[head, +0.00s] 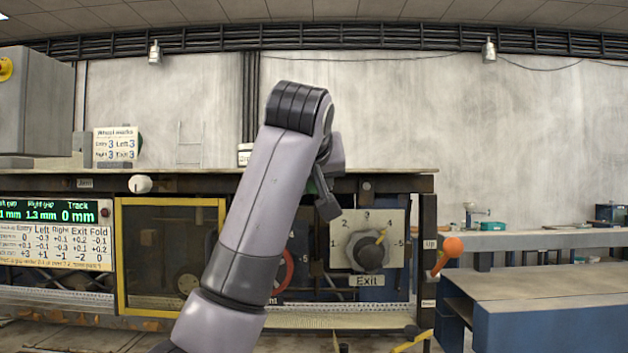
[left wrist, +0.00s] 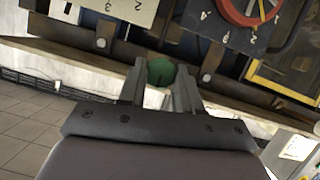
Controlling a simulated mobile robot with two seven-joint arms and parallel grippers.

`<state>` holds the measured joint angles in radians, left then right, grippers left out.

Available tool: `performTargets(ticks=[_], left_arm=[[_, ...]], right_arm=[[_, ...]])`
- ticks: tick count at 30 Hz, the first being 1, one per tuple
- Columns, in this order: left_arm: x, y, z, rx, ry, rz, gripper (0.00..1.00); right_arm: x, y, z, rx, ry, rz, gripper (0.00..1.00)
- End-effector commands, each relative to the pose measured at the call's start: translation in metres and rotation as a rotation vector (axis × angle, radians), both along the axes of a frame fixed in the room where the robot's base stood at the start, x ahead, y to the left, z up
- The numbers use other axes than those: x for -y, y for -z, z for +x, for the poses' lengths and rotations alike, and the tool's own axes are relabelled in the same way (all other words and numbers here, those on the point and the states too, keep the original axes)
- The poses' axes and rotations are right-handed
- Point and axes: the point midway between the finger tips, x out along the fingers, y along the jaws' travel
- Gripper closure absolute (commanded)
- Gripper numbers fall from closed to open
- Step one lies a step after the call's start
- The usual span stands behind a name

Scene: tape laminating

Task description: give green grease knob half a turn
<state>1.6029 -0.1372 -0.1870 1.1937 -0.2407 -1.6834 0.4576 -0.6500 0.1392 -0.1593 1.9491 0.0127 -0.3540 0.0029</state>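The green grease knob (left wrist: 160,72) sits between the two fingers of my left gripper (left wrist: 160,82) in the left wrist view. The fingers lie along both sides of it and appear to touch it. In the head view my left gripper (head: 325,195) is at the front of the machine's top shelf, left of the Exit dial, and my arm covers most of the knob there. Only a sliver of green shows beside the gripper. The knob's turn angle cannot be read. My right gripper is not in view.
The Exit dial (head: 369,255) with its yellow pointer is just right of and below my left gripper. A red-ringed dial (head: 285,270) is partly behind my arm. An orange-balled lever (head: 452,247) sticks out at the right. A yellow-framed window (head: 170,255) is at the left.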

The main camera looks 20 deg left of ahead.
Motion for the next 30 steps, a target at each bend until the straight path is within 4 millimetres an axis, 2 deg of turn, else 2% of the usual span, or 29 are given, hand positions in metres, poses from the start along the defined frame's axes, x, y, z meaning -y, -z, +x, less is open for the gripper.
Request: performTargets(ticks=[8, 14, 30], left_arm=[[0.0003, -0.001, -0.0003, -0.012, -0.001, 0.045, 0.97], [0.0013, -0.0011, 0.0, -0.044, -0.001, 0.156, 0.97], [0.0055, -0.0007, 0.0011, -0.18, -0.001, 0.637, 0.97]], right_arm=[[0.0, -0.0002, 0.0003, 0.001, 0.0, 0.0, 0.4], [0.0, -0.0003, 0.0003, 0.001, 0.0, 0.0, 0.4], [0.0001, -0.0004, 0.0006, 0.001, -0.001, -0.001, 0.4]])
